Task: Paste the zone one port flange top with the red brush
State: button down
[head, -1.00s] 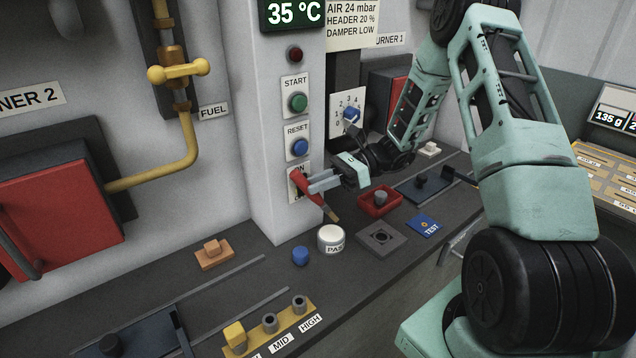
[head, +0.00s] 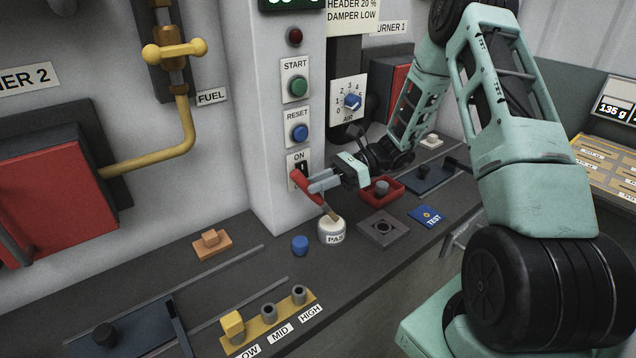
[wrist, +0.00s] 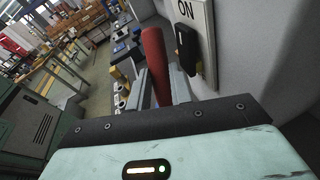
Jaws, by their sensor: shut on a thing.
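My gripper (head: 322,184) is shut on the red brush (head: 305,190), beside the switch panel. The brush is tilted, its red handle up to the left and its brown tip down to the right. The tip overlaps the top of the white paste pot (head: 331,236); whether it touches the paste is too small to tell. In the wrist view, the red handle (wrist: 155,65) stands between my two grey fingers (wrist: 160,88). A grey square plate with a round hole (head: 384,227) lies right of the pot; I cannot tell whether it is the zone one port flange.
A blue knob (head: 299,245) stands left of the pot. The ON switch (head: 300,168) is close behind my gripper.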

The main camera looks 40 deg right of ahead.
jog(key=shift+f, duration=0.6)
dwell(1.7)
notch_tip(320, 180, up, 7)
jog(key=p, duration=0.6)
jog(key=shift+r, duration=0.1)
jog(key=shift+s, duration=0.1)
dwell(0.9)
